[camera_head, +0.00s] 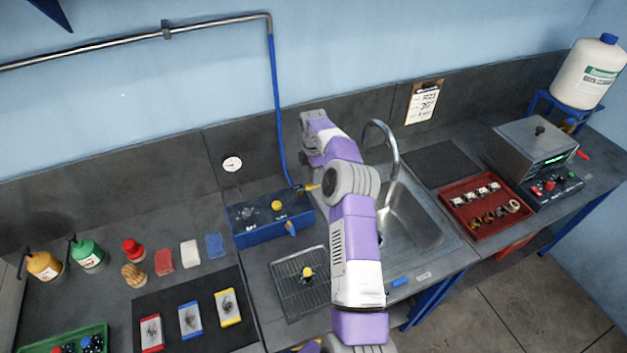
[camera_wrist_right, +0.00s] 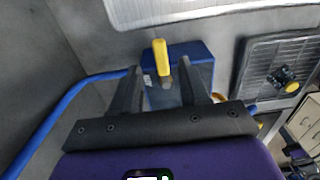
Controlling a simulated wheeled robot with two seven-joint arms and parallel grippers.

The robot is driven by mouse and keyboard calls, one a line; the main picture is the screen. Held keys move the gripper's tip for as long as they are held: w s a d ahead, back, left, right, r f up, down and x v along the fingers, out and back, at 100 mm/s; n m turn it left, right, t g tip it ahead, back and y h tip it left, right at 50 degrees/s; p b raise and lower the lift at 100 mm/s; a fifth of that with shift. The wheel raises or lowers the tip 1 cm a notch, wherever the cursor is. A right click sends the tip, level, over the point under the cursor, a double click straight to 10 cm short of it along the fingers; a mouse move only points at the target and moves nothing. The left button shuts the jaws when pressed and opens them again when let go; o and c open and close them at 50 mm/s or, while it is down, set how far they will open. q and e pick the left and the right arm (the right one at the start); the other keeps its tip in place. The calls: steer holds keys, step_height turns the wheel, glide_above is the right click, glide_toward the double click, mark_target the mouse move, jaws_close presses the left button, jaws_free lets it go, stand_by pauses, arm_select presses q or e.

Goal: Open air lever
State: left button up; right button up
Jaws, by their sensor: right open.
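The air lever is a yellow handle (camera_head: 308,187) at the lower end of the blue air hose (camera_head: 277,110), by the back right corner of the blue box (camera_head: 247,235). In the right wrist view the yellow lever (camera_wrist_right: 160,57) stands upright in front of the blue box (camera_wrist_right: 196,58). My right gripper (camera_wrist_right: 166,82) is open, with one dark finger on each side of the lever's line. I cannot tell whether either finger touches it. In the head view my right arm reaches over the counter and its fingertips are hard to make out. My left gripper is not in view.
The sink (camera_head: 412,225) and its tap (camera_head: 394,140) lie right of my arm. A wire rack (camera_head: 290,292) stands in front of the blue box. Bottles, coloured blocks and a dark mat (camera_head: 170,295) are left. A red tray (camera_head: 462,205) is far right.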

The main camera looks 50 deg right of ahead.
steer(key=shift+r, duration=2)
steer(key=shift+f, duration=0.1)
